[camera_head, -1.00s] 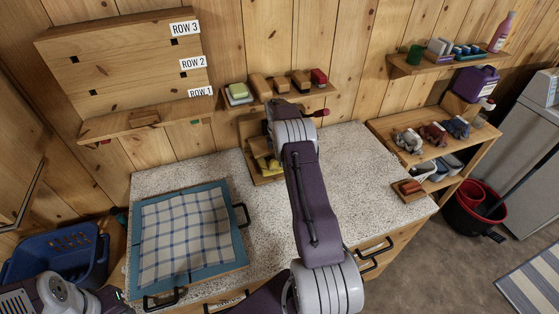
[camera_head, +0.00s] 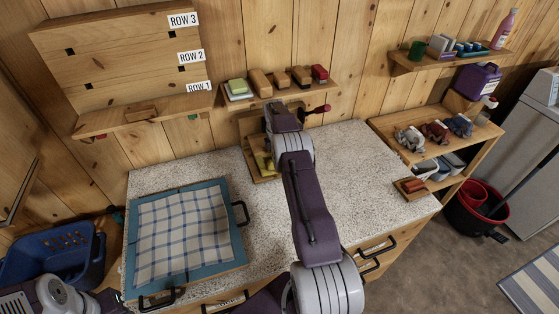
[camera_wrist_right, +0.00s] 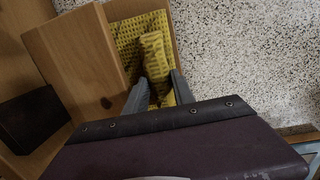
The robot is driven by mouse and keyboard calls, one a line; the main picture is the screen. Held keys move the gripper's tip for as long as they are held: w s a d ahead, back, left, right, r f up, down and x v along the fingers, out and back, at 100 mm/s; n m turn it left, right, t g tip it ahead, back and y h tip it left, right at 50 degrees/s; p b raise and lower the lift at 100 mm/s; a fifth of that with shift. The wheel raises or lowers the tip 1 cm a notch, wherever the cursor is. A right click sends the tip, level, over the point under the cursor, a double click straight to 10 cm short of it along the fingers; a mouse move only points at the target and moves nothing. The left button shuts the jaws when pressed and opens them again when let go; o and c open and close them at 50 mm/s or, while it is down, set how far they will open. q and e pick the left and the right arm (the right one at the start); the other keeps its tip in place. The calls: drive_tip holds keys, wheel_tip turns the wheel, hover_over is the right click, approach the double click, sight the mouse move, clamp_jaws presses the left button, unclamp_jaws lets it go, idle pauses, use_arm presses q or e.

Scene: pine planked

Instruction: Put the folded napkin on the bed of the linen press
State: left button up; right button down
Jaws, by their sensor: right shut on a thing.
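The folded napkin (camera_wrist_right: 154,50) is yellow and waffle-textured. In the right wrist view it lies against the wooden linen press (camera_wrist_right: 82,58), with a raised fold between my fingers. My right gripper (camera_wrist_right: 160,80) is shut on that fold. In the head view the press (camera_head: 247,128) stands at the back of the counter, with a dark red handle (camera_head: 320,109) at its upper right. Yellow napkin (camera_head: 264,162) shows low in it, left of my right arm, which hides the gripper and part of the press. I cannot tell whether the napkin rests on the bed.
A blue-edged board (camera_head: 226,256) with a checked cloth (camera_head: 183,232) lies front left on the speckled counter (camera_head: 357,185). A shelf with blocks (camera_head: 279,94) hangs above the press. The counter's right half is mostly clear.

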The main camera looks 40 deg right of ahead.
drive_tip(key=c, duration=1.3)
unclamp_jaws()
drive_tip(key=shift+f, duration=0.1)
drive_tip(key=shift+s, duration=0.1)
drive_tip(key=r, duration=0.4)
drive_tip(key=a+r, duration=0.1)
drive_tip(key=r, duration=0.7)
drive_tip(key=shift+s+a+r, duration=0.1)
drive_tip(key=shift+s+a, duration=0.1)
